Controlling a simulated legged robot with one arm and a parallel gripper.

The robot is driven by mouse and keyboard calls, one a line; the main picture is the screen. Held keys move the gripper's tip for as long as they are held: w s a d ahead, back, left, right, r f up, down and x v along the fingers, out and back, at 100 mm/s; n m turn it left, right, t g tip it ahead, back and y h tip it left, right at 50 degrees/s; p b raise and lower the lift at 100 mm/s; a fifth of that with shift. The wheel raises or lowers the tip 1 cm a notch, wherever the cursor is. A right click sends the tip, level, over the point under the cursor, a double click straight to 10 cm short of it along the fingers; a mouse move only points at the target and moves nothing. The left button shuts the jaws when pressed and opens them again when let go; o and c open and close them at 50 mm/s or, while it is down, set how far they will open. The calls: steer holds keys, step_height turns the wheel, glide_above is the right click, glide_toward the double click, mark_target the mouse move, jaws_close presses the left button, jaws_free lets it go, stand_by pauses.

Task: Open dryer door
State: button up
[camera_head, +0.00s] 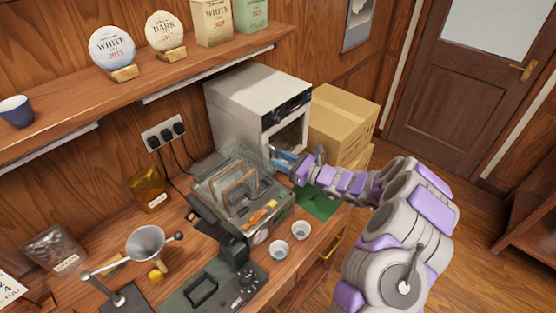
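The dryer appears to be the white box appliance (250,100) at the back of the counter. A dark control panel (287,110) runs along the top of its front, with a glazed or open front area (290,136) below. My gripper (284,159) reaches in from the right, with its bluish fingers in front of the lower part of the dryer's front. I cannot make out a door handle, whether the fingers touch the door, or how far the door stands open. The small fingers do not show clearly whether they are open or shut.
A clear-walled case (243,200) with wooden frames stands just left of my gripper. Two small white cups (290,238) are near the counter's front edge. Cardboard boxes (342,118) stand right of the dryer. A shelf (160,75) with tea cakes hangs above left.

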steer(key=shift+w+a, duration=0.3)
steer(key=shift+a, duration=0.25)
steer(key=shift+c, duration=0.5)
jaws_close()
